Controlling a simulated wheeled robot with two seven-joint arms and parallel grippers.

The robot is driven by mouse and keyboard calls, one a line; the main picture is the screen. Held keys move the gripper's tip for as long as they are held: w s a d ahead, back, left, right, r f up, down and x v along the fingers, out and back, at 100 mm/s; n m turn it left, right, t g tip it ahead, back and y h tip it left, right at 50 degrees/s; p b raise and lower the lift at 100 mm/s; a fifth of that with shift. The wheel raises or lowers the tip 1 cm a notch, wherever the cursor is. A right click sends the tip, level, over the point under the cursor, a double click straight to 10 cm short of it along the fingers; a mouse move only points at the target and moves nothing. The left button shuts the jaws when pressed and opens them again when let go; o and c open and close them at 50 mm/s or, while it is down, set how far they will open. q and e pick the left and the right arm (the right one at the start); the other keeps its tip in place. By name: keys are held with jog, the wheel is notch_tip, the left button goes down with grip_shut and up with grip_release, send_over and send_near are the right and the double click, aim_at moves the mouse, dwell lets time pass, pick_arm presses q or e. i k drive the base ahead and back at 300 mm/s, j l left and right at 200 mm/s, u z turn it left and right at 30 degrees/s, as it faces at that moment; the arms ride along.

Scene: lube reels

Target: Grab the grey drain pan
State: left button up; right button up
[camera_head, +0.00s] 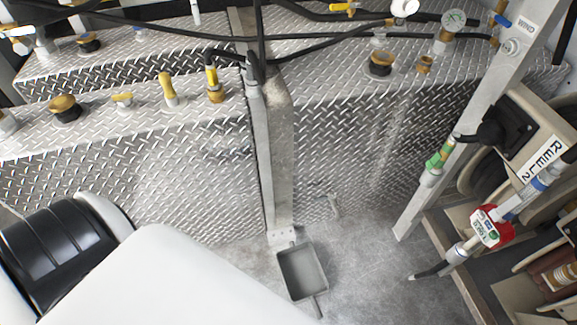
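The grey drain pan (303,271) sits on the floor at the lower middle of the head view. It is a shallow, roughly rectangular pan that looks empty, with a short handle (317,307) pointing toward the bottom of the picture. Its far edge is close to the foot of a metal post; I cannot tell whether they touch. Neither of my grippers shows in this view, and nothing is seen holding the pan.
Diamond-plate tanks (190,170) stand behind the pan, split by the upright metal post (279,160). At right are a slanted beam (450,130), a hose reel labelled REEL 2 (541,157) and a hanging nozzle with a red part (491,227). Bare floor (370,275) lies right of the pan.

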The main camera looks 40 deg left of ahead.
aim_at(305, 279)
jog(key=k+u, duration=0.3)
jog(key=k+j+u, duration=0.3)
jog(key=k, duration=0.25)
jog(key=l, duration=0.1)
